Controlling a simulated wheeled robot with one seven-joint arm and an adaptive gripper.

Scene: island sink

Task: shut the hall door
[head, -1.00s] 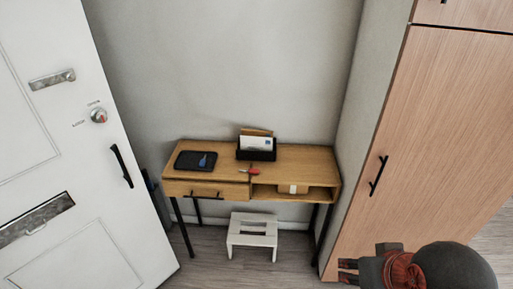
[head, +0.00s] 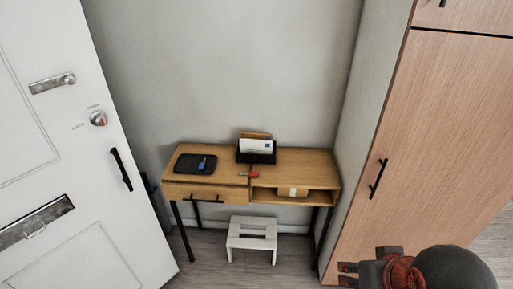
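The white hall door (head: 62,150) stands at the left of the head view, swung into the room at an angle. It has a black pull handle (head: 121,169), a round lock knob (head: 98,118), a silver latch fitting (head: 52,83) and a letter slot (head: 35,222). The door's frame is out of view. My gripper (head: 346,273) is at the bottom right, in front of the wooden wardrobe and far from the door. Its dark fingers look spread apart with nothing between them.
A wooden desk (head: 215,188) stands against the back wall, with a black tray (head: 195,164) and a letter holder (head: 256,150) on it. A white stool (head: 252,236) is below. A wooden wardrobe (head: 430,130) fills the right. Some floor shows between door and stool.

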